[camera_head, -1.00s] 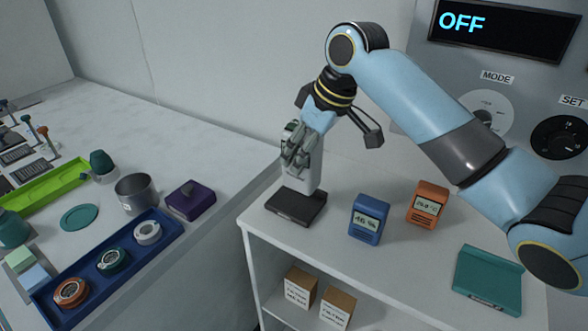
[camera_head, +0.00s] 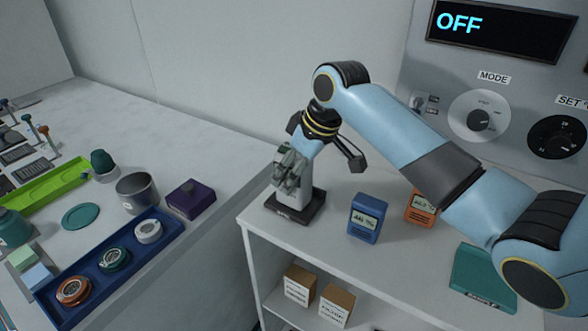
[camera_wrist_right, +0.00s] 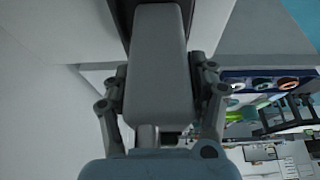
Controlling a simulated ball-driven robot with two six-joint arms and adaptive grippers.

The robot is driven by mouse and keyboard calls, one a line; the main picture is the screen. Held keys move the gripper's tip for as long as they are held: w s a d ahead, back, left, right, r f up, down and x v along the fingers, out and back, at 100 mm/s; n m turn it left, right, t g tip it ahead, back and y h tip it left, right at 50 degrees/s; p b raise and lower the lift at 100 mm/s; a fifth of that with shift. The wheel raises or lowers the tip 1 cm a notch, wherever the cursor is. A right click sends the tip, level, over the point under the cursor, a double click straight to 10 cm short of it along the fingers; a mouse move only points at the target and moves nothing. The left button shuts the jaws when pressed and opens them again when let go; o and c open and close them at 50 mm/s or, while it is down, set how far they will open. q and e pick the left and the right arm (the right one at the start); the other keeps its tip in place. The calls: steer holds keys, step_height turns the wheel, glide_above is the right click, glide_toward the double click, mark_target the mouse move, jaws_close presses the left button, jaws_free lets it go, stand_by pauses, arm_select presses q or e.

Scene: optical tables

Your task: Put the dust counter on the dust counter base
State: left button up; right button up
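The dust counter (camera_head: 296,204) is a pale grey upright block in my right gripper (camera_head: 287,172). In the right wrist view the dust counter (camera_wrist_right: 158,65) lies between the two fingers of the right gripper (camera_wrist_right: 160,95), which are closed against its sides. The dust counter base (camera_head: 315,208) is a dark flat stand at the left end of the white shelf top. The counter's lower end is over the base and looks in contact with it, though a small gap cannot be ruled out. The gripper and wrist hide its upper part. My left gripper is not in view.
A blue meter (camera_head: 367,218) and an orange meter (camera_head: 420,207) stand right of the base. A teal stand (camera_head: 484,276) is at the right on the white shelf (camera_head: 335,255). A purple box (camera_head: 190,198) and a blue tray (camera_head: 128,243) are on the left table.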

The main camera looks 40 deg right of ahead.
steer(key=shift+o, duration=0.6)
steer(key=shift+r, duration=0.3)
steer(key=v, duration=1.1)
steer(key=shift+s+r+b, duration=0.25)
steer(key=shift+r+b, duration=0.05)
steer(key=shift+d+f, duration=0.1)
